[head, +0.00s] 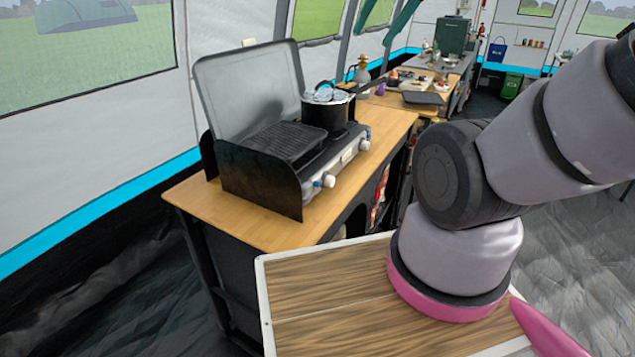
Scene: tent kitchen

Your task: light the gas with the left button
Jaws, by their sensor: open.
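The gas stove (265,182) stands on a wooden counter with its grey lid (250,85) raised at the back. Its front panel carries a white left knob (328,180) at the near end, with a small blue patch beside it. The right knob (364,145) is small and partly unclear near the far end. A ridged black grill plate (285,140) lies on the near side. A black pot (325,112) with a shiny lid stands on the far side. No flame shows. My gripper is outside the picture; only my arm links show at the right.
The wooden counter (245,222) has a bare strip in front of the stove. Dark side panels flank the stove. The pot's long handle points right. Another table (410,100) with cookware stands behind. Grey floor is open at the right.

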